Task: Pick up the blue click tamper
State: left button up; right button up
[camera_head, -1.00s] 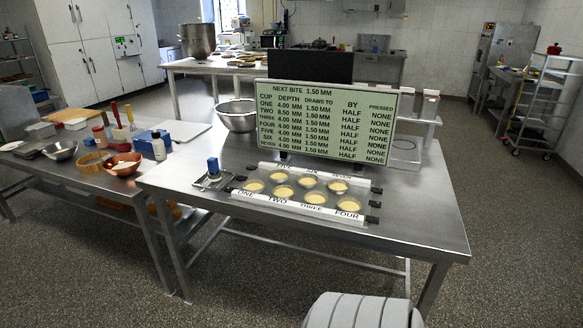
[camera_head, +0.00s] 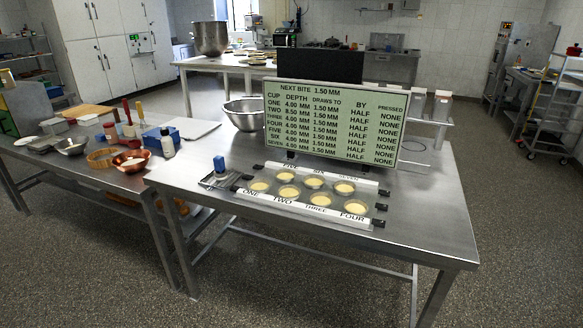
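The blue click tamper (camera_head: 219,165) stands upright on a small metal stand (camera_head: 213,182) at the left part of the steel table. It is just left of a tray (camera_head: 262,205) that holds several round cups of pale yellow filling, labelled ONE, TWO, THREE, FOUR along the front. A sign (camera_head: 331,121) behind the tray lists cup depths and reads "NEXT BITE 1.50 MM", with NONE under PRESSED for every cup. Neither of my grippers is in view.
The steel table (camera_head: 420,215) is clear at its right and front. A metal bowl (camera_head: 244,113) stands behind the tamper.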

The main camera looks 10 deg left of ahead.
aim_at(220, 172)
jog(key=z, duration=0.15)
jog(key=i, duration=1)
